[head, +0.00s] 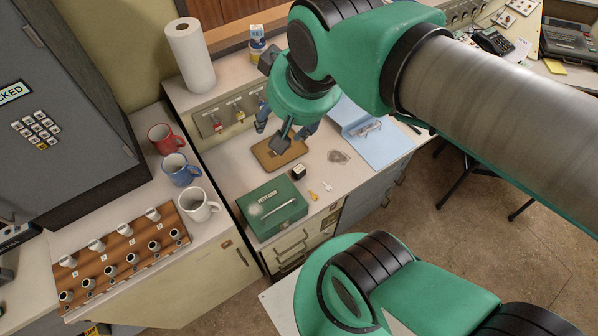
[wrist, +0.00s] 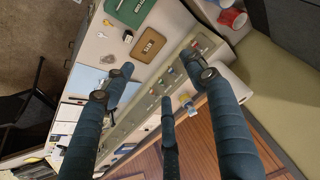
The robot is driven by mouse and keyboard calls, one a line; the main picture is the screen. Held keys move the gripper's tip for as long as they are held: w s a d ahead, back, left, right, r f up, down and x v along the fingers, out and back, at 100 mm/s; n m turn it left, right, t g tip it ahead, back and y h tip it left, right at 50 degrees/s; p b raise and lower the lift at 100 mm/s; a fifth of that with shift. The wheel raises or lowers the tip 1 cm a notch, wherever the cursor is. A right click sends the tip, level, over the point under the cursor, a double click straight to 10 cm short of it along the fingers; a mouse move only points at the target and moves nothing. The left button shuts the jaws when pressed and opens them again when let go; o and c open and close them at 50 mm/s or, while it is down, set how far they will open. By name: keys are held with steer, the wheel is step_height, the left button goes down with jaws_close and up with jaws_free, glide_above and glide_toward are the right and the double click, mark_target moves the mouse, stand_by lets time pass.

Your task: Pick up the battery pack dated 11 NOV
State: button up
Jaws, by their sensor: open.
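My gripper (head: 285,130) is open, its dark fingers spread and empty above the back of the desk, near a brown tray or pad (head: 268,162). In the wrist view my gripper (wrist: 158,70) also shows spread fingers with nothing between them, and the brown pad (wrist: 148,47) lies beyond them. A small dark block with a pale top (head: 298,173) stands on the desk in front of the pad; it also shows in the wrist view (wrist: 127,37). I cannot tell whether it is a battery pack. No 11 NOV date is legible in either view.
Three mugs (head: 181,169) and a wooden rack (head: 110,262) of cylinders stand left. A paper roll (head: 190,55) stands behind. A key panel (head: 222,118) backs the desk.

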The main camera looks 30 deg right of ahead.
steer(key=w+d+f+m+g, duration=0.1)
steer(key=w+d+f+m, duration=0.2)
steer(key=w+f+m, duration=0.4)
steer(key=m+g+b, duration=0.1)
steer(key=m+g, duration=0.3)
steer(key=m, duration=2.1)
glide_above(300, 169)
step_height(300, 169, down, 30)
steer(key=shift+w, duration=0.15)
steer(key=shift+f, duration=0.15)
steer(key=shift+f+b, duration=1.05)
steer(key=shift+f, duration=3.2)
